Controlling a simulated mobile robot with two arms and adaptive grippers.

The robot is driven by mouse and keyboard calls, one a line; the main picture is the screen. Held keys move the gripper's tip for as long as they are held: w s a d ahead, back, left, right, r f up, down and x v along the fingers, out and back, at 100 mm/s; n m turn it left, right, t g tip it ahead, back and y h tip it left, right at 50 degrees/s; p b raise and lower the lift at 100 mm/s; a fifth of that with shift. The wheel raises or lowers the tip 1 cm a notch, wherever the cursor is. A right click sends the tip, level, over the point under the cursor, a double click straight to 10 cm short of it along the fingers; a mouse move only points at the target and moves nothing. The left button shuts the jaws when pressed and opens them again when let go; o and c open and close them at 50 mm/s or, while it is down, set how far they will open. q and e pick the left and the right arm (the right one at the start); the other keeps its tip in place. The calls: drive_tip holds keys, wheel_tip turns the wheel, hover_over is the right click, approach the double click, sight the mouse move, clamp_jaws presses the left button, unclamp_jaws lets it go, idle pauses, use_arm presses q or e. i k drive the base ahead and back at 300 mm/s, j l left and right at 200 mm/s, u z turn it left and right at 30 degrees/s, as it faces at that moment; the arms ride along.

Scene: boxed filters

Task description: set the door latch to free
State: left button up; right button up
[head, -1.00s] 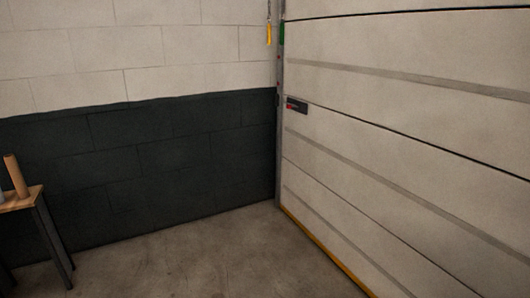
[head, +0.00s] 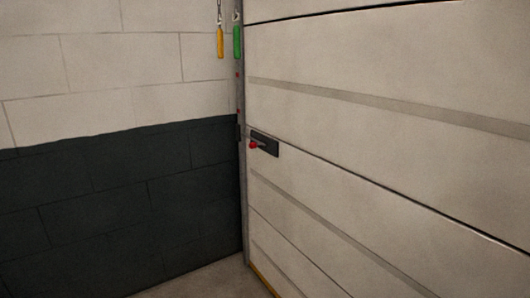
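The door latch (head: 267,145) is a small dark plate with a red-tipped handle, in the middle of the head view. It sits on the large pale sectional door (head: 390,150), close to its left edge. The red tip is at the plate's left end. The latch looks small, and I cannot tell its setting from here. Neither of my grippers is in view.
A metal door rail (head: 241,180) runs up the corner beside the door. A yellow handle (head: 220,42) and a green handle (head: 237,42) hang near its top. The block wall (head: 120,200) is dark below and pale above. A little bare floor (head: 200,280) shows.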

sight(253, 145)
drive_tip(key=i+l, duration=0.1)
drive_tip(key=i, duration=0.2)
drive_tip(key=i+j+z, duration=0.2)
drive_tip(key=z, duration=0.25)
drive_tip(key=i+j+z, duration=0.1)
drive_tip(key=j+z, duration=0.2)
drive_tip(key=z, duration=0.15)
